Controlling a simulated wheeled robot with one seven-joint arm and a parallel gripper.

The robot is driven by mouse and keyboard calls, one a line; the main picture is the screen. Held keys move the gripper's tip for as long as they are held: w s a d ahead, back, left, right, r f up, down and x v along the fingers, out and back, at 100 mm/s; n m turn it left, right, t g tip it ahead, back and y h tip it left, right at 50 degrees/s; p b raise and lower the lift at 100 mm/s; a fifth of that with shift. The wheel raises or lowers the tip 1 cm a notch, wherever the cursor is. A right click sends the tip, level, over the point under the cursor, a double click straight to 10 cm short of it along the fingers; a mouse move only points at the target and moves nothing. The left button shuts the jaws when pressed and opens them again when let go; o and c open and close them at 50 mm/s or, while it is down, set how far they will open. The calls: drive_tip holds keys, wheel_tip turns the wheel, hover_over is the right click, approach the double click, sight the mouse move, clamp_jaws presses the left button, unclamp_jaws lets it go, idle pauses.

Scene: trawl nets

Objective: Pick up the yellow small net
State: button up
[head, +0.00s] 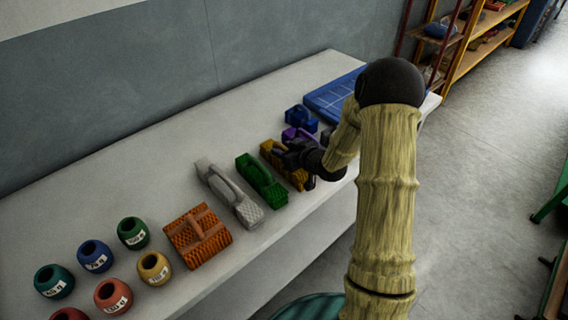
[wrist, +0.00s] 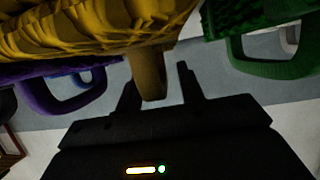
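The yellow small net (head: 268,149) is a block with a handle, lying in a row on the light table, partly hidden by my gripper (head: 301,158). In the wrist view the yellow net (wrist: 80,30) fills the upper left, and its handle (wrist: 150,75) hangs between the two dark fingers of my gripper (wrist: 158,85). The fingers are apart, with a visible gap between the handle and the right finger. The left finger is close to the handle; I cannot tell whether it touches.
A green net (head: 261,181) is on one side of the yellow net, and a purple net (head: 298,138) on the other. A grey net (head: 229,194), an orange net (head: 197,236), a blue net (head: 301,119) and several twine spools (head: 154,268) share the table. A blue crate (head: 335,95) stands farther back.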

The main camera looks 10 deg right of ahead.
clamp_jaws()
drive_tip(key=shift+r, duration=0.15)
wheel_tip(320, 180, up, 10)
drive_tip(key=shift+f+p, duration=0.1)
drive_tip(key=shift+p, duration=0.55)
idle(0.5)
